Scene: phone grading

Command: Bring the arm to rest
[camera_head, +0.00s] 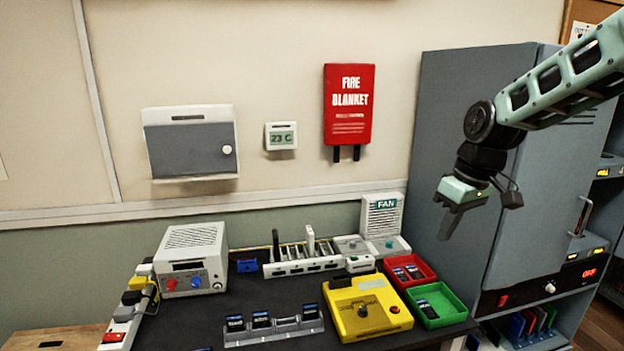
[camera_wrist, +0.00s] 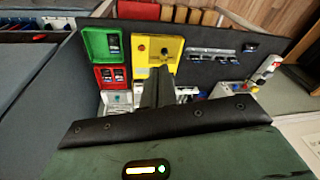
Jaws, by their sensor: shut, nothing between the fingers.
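My gripper (camera_head: 449,221) hangs in the air at the right in the head view, in front of the grey cabinet and above the right end of the bench. Its fingers point down and are shut with nothing between them. In the wrist view the closed fingers (camera_wrist: 157,88) stand out at the middle, with the bench behind and below them. My arm reaches in from the upper right. The gripper touches nothing that I can see.
On the dark bench (camera_head: 262,295) stand a yellow fixture (camera_head: 345,322), a red tray (camera_head: 428,267) and a green tray (camera_head: 455,303) with phones, a phone rack (camera_head: 275,333), and a white power unit (camera_head: 193,250). The tall grey cabinet (camera_head: 460,110) stands close behind my gripper.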

